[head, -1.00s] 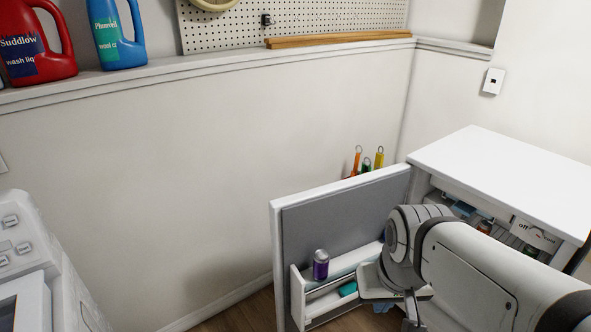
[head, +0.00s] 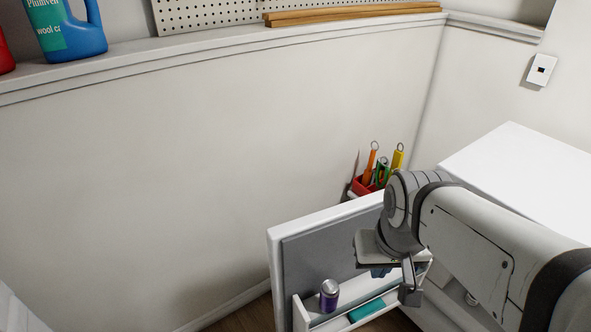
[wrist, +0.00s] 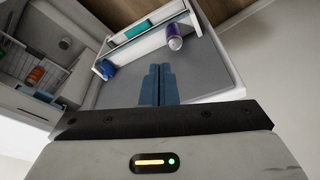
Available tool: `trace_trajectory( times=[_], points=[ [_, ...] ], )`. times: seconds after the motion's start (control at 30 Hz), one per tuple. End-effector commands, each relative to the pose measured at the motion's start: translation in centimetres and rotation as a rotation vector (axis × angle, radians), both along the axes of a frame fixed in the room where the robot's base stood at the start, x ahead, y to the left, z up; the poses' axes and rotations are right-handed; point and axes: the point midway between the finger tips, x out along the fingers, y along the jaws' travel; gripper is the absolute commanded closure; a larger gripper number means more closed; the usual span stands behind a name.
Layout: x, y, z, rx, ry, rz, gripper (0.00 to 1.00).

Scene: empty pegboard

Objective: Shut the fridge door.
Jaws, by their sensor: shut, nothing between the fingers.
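The fridge door (head: 300,262) stands open in the head view, its grey inner panel and shelf facing my arm. In the wrist view the grey inner panel (wrist: 212,70) lies ahead and right of the fingers. The white fridge body (head: 525,185) is at right in the head view, partly behind my arm. My gripper (head: 381,271) is shut and empty on the inner side of the door, above its shelf. Its blue fingers (wrist: 157,72) are together in the wrist view. I cannot tell whether they touch the panel.
The door shelf (head: 352,318) holds a purple can (head: 329,296) and a teal box (head: 367,310). A red holder (head: 362,186) with coloured tools is behind the door, near the wall. The fridge interior (wrist: 45,65) with shelves and items opens at left in the wrist view.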

Motion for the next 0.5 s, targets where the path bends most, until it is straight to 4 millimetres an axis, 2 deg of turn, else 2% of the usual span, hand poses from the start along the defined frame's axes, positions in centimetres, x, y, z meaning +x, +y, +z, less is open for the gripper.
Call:
trace_trajectory(
  times=[0.17,0.27,0.37,0.5],
  points=[
    [1.0,0.2,0.6,-0.002,0.013,0.012,1.0],
    [3.2,1.3,1.8,-0.004,0.041,0.041,1.0],
    [6.6,2.2,3.0,-0.01,0.083,0.078,1.0],
    [12.2,4.0,4.0,-0.021,0.15,0.135,1.0]
  ],
)
